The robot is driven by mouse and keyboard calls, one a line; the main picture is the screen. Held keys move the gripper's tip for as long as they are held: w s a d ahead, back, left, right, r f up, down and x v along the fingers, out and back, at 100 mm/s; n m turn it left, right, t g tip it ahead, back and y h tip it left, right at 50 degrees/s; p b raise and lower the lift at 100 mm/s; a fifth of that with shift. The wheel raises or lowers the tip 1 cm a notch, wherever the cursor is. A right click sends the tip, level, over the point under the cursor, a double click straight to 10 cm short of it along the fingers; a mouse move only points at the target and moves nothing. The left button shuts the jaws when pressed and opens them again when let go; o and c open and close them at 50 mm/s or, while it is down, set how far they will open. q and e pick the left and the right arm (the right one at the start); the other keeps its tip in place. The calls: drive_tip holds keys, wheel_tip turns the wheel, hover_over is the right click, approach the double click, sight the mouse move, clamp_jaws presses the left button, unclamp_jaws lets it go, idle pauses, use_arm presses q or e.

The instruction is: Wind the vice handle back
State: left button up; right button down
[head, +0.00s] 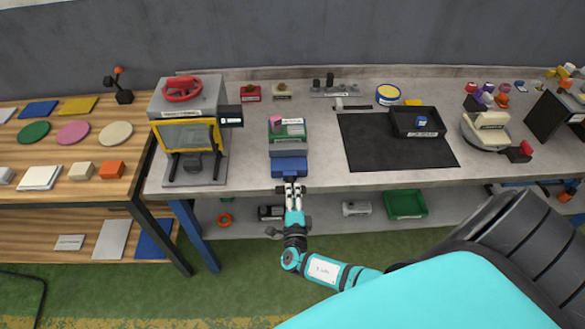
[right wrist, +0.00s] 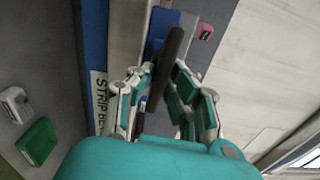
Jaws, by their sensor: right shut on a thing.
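The bench vice (head: 289,166), grey-green on top with a blue front, stands at the front edge of the grey workbench in the head view. A small pink block and a pale label show on its top. My right gripper (head: 293,188) is at the vice's front, reaching up from below. In the right wrist view the dark, bar-shaped vice handle (right wrist: 173,47) runs between the fingers of my right gripper (right wrist: 164,90), which is shut on it. The handle's lower part is hidden by the gripper. My left gripper is not in view.
A press with a red wheel (head: 182,89) stands left of the vice. A black mat (head: 370,150) with a dark tray (head: 402,124) lies to the right. A shelf below holds a green bin (head: 405,204). A wooden table (head: 60,150) is at the left.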

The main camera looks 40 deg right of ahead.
idle(0.5)
drive_tip(key=c, duration=1.3)
unclamp_jaws()
drive_tip(key=v, duration=1.2)
drive_tip(key=shift+d, duration=0.1)
